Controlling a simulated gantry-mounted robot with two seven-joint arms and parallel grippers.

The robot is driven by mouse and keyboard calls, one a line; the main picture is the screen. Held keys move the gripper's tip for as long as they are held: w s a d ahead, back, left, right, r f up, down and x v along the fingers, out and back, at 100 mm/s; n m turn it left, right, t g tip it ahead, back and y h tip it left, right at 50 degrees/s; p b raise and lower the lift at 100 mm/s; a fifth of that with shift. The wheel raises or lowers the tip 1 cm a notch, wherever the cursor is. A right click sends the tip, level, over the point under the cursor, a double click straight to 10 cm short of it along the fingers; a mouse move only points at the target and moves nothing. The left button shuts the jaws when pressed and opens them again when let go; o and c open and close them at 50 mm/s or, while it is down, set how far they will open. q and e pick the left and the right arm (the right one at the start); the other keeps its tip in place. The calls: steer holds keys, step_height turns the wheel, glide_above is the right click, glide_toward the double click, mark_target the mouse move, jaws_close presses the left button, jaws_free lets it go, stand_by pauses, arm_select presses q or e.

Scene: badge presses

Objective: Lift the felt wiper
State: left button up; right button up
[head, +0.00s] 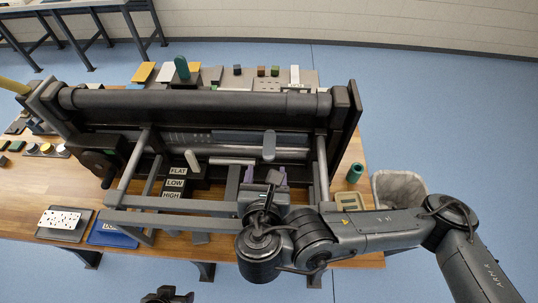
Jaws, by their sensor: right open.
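I cannot pick out the felt wiper for certain. A teal rounded upright piece (181,68) stands at the back behind the press, and a small teal cylinder (355,172) stands on the table right of the press. My right gripper (264,176) is open inside the front of the press frame, its two purple fingers apart. What lies between or below the fingers is hidden or too small to tell. It is apart from both teal pieces. A dark part at the bottom edge (166,296) may be my left gripper; its fingers are not clear.
The large dark press (195,101) fills the middle of the wooden table (48,181), with bars and FLAT, LOW, HIGH labels (175,183). A speckled white plate (60,219) and a blue pad (110,236) lie front left. A lined bin (398,188) stands at right.

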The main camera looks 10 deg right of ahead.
mark_target(270, 143)
steer(key=x, duration=1.1)
steer(key=shift+d+r, duration=0.1)
steer(key=shift+d, duration=0.05)
jaws_close()
